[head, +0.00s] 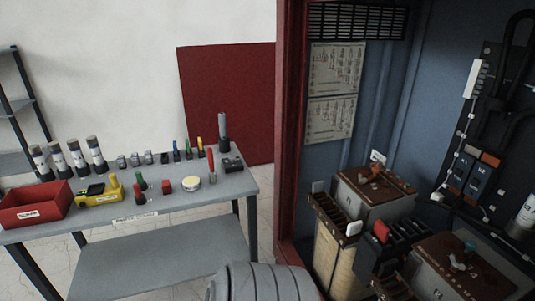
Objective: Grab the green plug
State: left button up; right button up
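A small dark green piece (141,182) stands on the grey workbench (230,187) in the head view, left of the middle. It looks like the green plug, but it is too small to tell its exact shape. A small red piece (138,195) is close in front of it, and a yellow tool (97,196) lies to its left. A thin green-handled tool (188,148) stands in the row at the back of the bench. Neither of my grippers is in view.
A red bin (35,206) is at the bench's left end. A red block (166,184), a pale round tin (191,182) and a red-handled tool (211,163) stand to the right. An open cabinet with a red frame (291,130) and electrical equipment fills the right side.

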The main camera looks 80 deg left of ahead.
aim_at(139, 176)
jog(key=u, duration=3.15)
jog(key=i, duration=1.2)
jog(key=z, duration=0.35)
